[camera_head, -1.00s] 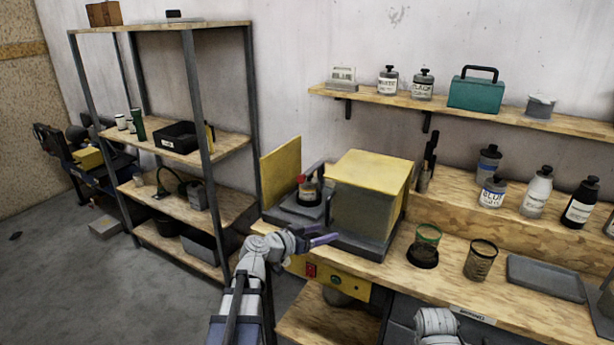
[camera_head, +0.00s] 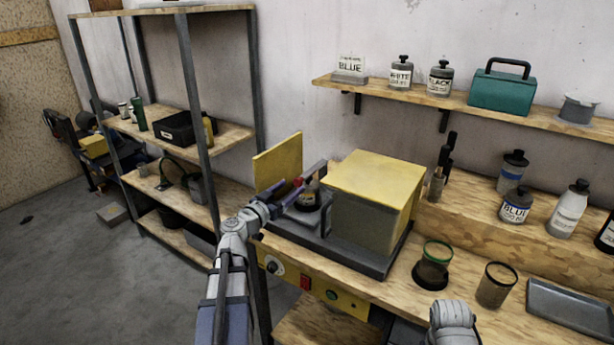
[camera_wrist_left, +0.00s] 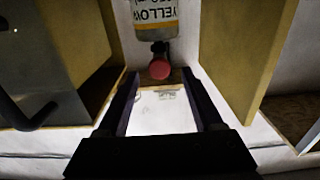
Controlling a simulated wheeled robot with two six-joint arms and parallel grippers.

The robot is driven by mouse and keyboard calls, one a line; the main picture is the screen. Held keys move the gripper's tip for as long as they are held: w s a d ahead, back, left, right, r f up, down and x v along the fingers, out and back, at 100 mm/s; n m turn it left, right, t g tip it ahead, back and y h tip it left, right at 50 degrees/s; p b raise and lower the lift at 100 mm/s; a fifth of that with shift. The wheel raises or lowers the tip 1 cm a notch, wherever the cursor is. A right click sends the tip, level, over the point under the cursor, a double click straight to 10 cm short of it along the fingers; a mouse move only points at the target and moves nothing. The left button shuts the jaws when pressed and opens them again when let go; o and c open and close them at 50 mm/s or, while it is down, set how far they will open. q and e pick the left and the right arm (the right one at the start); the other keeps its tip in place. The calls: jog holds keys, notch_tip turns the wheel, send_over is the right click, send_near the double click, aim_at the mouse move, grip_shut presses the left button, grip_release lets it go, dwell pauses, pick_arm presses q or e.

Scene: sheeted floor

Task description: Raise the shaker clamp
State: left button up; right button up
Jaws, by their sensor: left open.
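The shaker is a grey box with a yellow top (camera_head: 375,176) on a dark base, with a yellow panel (camera_head: 278,162) standing at its left. A bottle labelled YELLOW (camera_wrist_left: 156,14) stands between them. A red knob (camera_wrist_left: 159,69) on a dark stem shows by the bottle; I take it for part of the clamp, whose remaining parts are hard to make out. My left gripper (camera_head: 297,186) is open at the shaker's front. In the left wrist view its fingers (camera_wrist_left: 160,80) lie either side of the knob, with visible gaps. My right gripper is out of view.
A green-rimmed cup (camera_head: 433,265), another cup (camera_head: 496,286) and a grey tray (camera_head: 570,305) stand right of the shaker. Several bottles line the raised ledge behind. A control panel with a red switch (camera_head: 305,283) is below the bench's front edge. A metal-framed shelf stands left.

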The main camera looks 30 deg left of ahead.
aim_at(303, 177)
pick_arm(q)
jog(key=w, duration=0.7)
jog(key=shift+w+d, duration=0.3)
jog(key=shift+w, duration=0.1)
grip_shut()
dwell(1.2)
